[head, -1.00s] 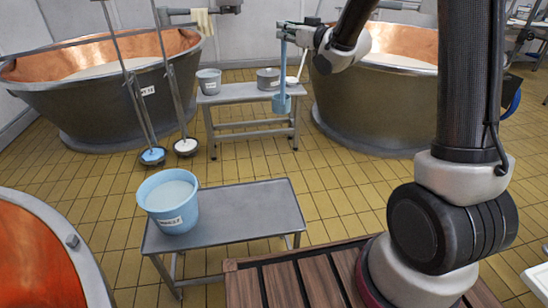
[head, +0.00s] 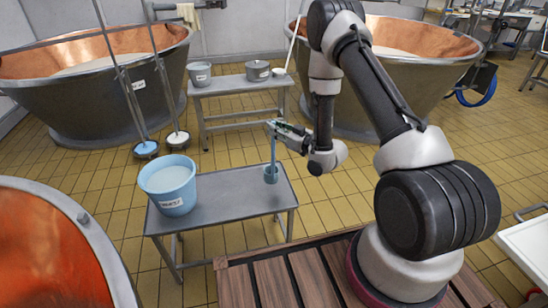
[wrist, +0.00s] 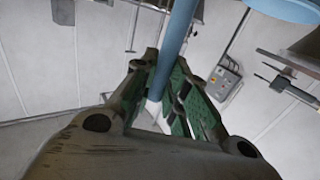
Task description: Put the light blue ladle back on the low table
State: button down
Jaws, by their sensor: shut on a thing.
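The light blue ladle (head: 273,152) stands upright in my gripper (head: 273,128), which is shut on the upper part of its handle. The ladle's cup is at the right end of the low table (head: 222,203), right over or on its top; I cannot tell whether it touches. In the wrist view the blue handle (wrist: 176,45) runs between the green-padded fingers of my gripper (wrist: 165,95). A light blue bucket (head: 168,185) with white contents and a label stands on the left end of the low table.
Behind, another metal table (head: 235,88) holds a labelled bucket (head: 200,74), a grey pot (head: 258,71) and a small white ladle (head: 279,72). Copper vats stand at back left (head: 95,90), back right (head: 425,75) and front left (head: 60,240). The low table's middle is bare.

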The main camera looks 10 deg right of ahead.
jog(key=shift+f, duration=2.9)
jog(key=c, duration=1.4)
grip_release()
jog(key=shift+f, duration=0.1)
jog(key=shift+c, duration=0.2)
